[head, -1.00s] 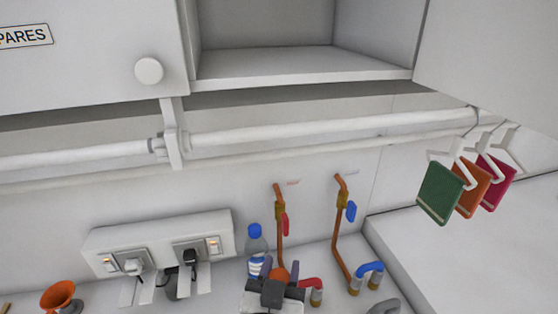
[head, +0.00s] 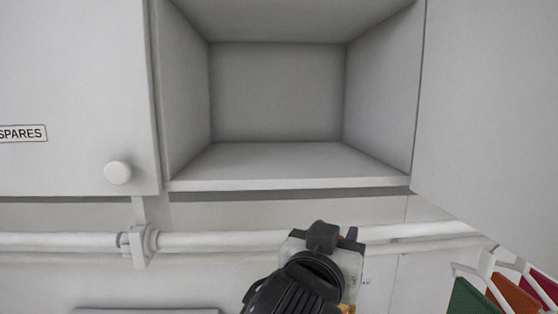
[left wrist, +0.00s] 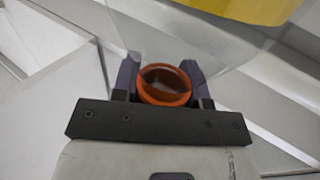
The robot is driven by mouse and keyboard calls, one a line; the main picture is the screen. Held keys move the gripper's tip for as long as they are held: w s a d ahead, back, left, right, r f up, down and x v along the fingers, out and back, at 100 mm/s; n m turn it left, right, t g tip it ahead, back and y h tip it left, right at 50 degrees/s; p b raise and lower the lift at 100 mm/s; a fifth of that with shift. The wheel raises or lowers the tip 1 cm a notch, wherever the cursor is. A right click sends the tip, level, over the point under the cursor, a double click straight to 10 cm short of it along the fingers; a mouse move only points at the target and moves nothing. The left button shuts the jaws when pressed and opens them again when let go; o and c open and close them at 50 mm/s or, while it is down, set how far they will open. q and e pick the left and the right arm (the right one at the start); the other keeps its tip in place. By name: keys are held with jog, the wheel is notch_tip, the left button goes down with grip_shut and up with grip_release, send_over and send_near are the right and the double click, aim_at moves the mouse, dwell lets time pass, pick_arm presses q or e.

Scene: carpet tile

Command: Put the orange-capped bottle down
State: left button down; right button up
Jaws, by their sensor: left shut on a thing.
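My left gripper (left wrist: 160,80) is shut on the orange cap (left wrist: 166,99), with one dark finger on each side of it. Beyond the cap, the bottle's clear body (left wrist: 195,45) and a yellow band (left wrist: 245,8) show in the left wrist view. In the head view my left gripper (head: 340,236) is in the air at lower centre, below the open cupboard (head: 290,184) and in front of the pipe. There the arm and gripper hide most of the bottle. My right gripper is not in view.
The open cupboard's inside is empty where visible. Its door (head: 490,110) stands at the right. A closed door marked SPARES (head: 75,100) is at the left. A white pipe (head: 220,241) runs below. Green (head: 470,297), orange and pink tags hang at lower right.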

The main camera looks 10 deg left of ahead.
pick_arm(q)
notch_tip(320, 180, up, 12)
jog(key=n+y+b, duration=0.2)
jog(key=n+y, duration=0.1)
jog(key=y, duration=0.2)
jog(key=s+a+r+n+g+y+p, duration=0.1)
jog(key=s+a+r+n+y+p, duration=0.15)
jog(key=a+r, duration=0.45)
jog(key=s+a+r+n+y+p, duration=0.1)
jog(key=s+a+r+n+y, duration=0.15)
jog(key=r, duration=0.85)
jog(key=w+a+f+p, duration=0.1)
jog(key=w+a+p, duration=0.1)
jog(key=w, duration=0.3)
jog(key=w+a+f+p, duration=0.1)
jog(key=w+a+p, duration=0.1)
jog(key=w, duration=0.3)
jog(key=w+a+f+y+p, duration=0.1)
jog(key=w+a+p, duration=0.1)
jog(key=w+p, duration=0.2)
jog(key=shift+w+a+m, duration=0.4)
jog(key=shift+w, duration=0.65)
jog(key=shift+f, duration=0.1)
jog(key=shift+f, duration=0.15)
jog(key=c, duration=0.7)
grip_release()
jog(key=shift+o, duration=0.2)
